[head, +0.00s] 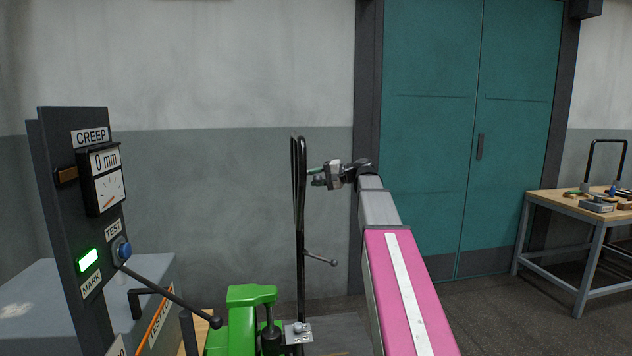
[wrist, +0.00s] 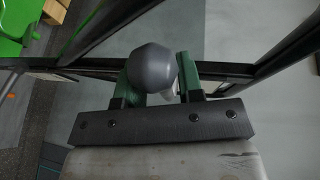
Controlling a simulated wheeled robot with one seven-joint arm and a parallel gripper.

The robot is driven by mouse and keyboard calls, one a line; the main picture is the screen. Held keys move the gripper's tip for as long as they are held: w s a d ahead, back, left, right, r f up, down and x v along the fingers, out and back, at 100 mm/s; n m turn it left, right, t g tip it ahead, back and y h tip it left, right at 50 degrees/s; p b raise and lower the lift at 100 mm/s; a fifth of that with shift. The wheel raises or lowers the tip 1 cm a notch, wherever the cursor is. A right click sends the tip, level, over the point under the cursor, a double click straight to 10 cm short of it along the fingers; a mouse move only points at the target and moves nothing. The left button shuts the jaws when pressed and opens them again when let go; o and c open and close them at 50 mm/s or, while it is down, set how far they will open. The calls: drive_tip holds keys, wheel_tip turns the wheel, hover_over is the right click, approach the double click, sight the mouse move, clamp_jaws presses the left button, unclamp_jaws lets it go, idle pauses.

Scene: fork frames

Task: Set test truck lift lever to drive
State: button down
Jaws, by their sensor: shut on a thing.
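The test truck's green pump body (head: 250,312) stands at the bottom middle of the head view. Its black upright handle (head: 300,215) ends in a tall narrow loop, seen nearly edge-on. My gripper (head: 316,174) is at the right side of this loop. In the wrist view a grey ball knob (wrist: 152,68), which I take for the lift lever's end, sits between the green fingers of my gripper (wrist: 158,72). The jaws are shut on it. The knob hides part of the left finger and most of its own stem. No lever position marks are readable.
A short ball-ended lever (head: 320,258) sticks out lower on the handle. At left stands a dark test panel (head: 65,200) with a gauge reading 0 mm and a long ball-ended lever (head: 170,295).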

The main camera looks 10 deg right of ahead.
drive_tip(key=c, duration=0.8)
unclamp_jaws()
drive_tip(key=shift+s+d, duration=0.1)
drive_tip(key=v, duration=1)
drive_tip(key=shift+d+r, duration=0.1)
drive_tip(key=shift+d, duration=0.15)
